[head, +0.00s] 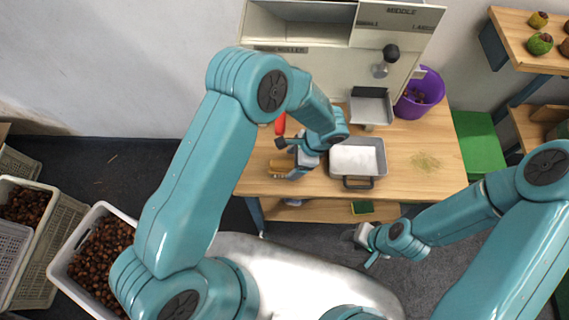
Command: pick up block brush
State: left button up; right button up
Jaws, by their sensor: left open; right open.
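The block brush (281,164), a small brown and tan block, appears to lie on the left part of the wooden table (450,150). My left gripper (296,170) is open at the brush's right side, close to it. Whether the fingers touch the brush or stand around it cannot be told. The arm and wrist hide part of that area. My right gripper (366,248) is open and empty, low in front of the table's front edge, well away from the brush.
A metal pan (358,158) stands right of the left gripper, below a machine with a chute (371,105). A red object (280,124) is behind the brush. A purple bucket (427,91) stands at back right. Crates of chestnuts (72,238) are at left.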

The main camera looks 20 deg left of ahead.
aim_at(290, 166)
pick_arm(q)
jog(key=shift+x, duration=1.25)
jog(key=shift+a+f, duration=0.1)
jog(key=shift+f, duration=0.2)
pick_arm(e)
jog(key=shift+r, duration=0.55)
pick_arm(q)
jog(key=c, duration=1.1)
notch_tip(290, 166, up, 20)
jog(key=shift+r+b, duration=0.1)
jog(key=shift+b, duration=0.9)
pick_arm(e)
notch_tip(290, 166, down, 2)
jog(key=shift+f, duration=0.25)
